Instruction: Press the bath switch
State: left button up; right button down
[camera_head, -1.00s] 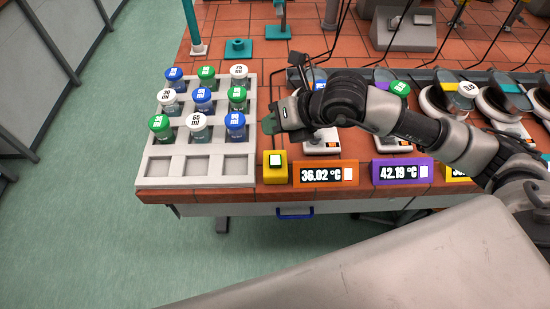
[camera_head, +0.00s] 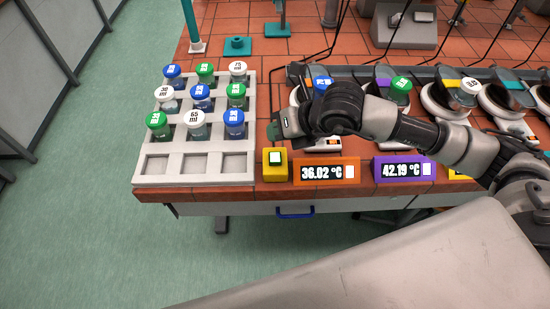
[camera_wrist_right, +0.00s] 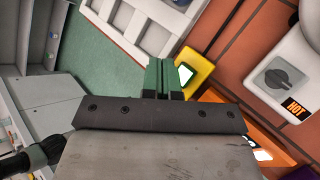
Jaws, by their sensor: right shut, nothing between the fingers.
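A yellow switch box (camera_head: 275,173) with a pale lit square button sits at the front edge of the bench, between the vial rack and the orange display. It also shows in the right wrist view (camera_wrist_right: 202,70), just right of the fingertips. My right gripper (camera_head: 272,133) is shut and empty, with its green fingers behind and above the yellow box in the head view. In the right wrist view its shut green fingers (camera_wrist_right: 164,76) overlap the box's left side; I cannot tell whether they touch it. My left gripper is not in view.
A white rack (camera_head: 195,182) with several capped vials stands left of the box. The orange display (camera_head: 326,172) reads 36.02 °C and the purple display (camera_head: 403,169) reads 42.19 °C. Several heater units with HOT labels stand behind the displays.

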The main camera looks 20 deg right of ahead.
aim_at(277, 156)
notch_tip(277, 156, down, 4)
jog(key=b, duration=0.2)
jog(key=shift+f+b, duration=0.15)
jog(key=shift+b, duration=0.2)
jog(key=shift+f, duration=0.25)
jog(key=shift+b, duration=0.3)
dwell(1.1)
jog(key=shift+f+b, duration=0.35)
jog(key=shift+b, duration=0.2)
jog(key=shift+f+b, duration=0.45)
jog(key=shift+b, duration=0.05)
dwell(0.5)
jog(key=shift+r, duration=0.15)
jog(key=shift+r+p, duration=0.4)
jog(key=shift+r, duration=0.3)
jog(key=shift+r, duration=0.1)
